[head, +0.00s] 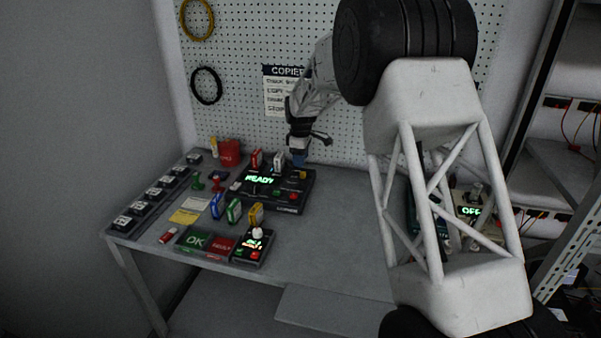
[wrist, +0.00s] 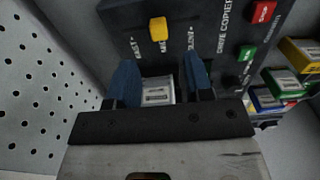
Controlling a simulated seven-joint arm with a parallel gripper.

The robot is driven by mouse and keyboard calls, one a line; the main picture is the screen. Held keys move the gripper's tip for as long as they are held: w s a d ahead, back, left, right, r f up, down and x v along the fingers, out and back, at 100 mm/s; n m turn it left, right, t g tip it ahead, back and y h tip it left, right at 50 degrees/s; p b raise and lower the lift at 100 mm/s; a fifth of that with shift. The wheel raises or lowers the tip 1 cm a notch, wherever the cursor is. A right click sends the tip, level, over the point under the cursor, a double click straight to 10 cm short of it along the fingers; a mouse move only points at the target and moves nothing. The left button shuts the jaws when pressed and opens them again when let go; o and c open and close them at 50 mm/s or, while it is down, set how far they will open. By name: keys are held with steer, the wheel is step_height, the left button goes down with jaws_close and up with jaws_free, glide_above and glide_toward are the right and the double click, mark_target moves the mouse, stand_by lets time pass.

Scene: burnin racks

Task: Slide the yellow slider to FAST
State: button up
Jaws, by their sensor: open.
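The yellow slider (wrist: 158,29) sits on the dark drive copier panel (wrist: 210,22), just ahead of my fingertips in the wrist view. Small white labels lie on both sides of it; the left one appears to read FAST, and the right one is hard to read. My gripper (wrist: 160,78) is open, with its blue fingers apart and the slider beyond them, untouched. In the head view my gripper (head: 298,159) hangs over the back right part of the copier, and the slider (head: 303,175) shows just below it.
A silver-white drive (wrist: 157,91) shows between my fingers, standing at the copier's back edge. Red and green buttons are on the panel. Coloured drives (head: 233,210) stand in front of the copier. The pegboard (head: 240,90) rises close behind.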

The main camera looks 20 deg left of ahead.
mark_target(303, 175)
steer(key=shift+f, duration=2.95)
steer(key=shift+c, duration=0.2)
jaws_close()
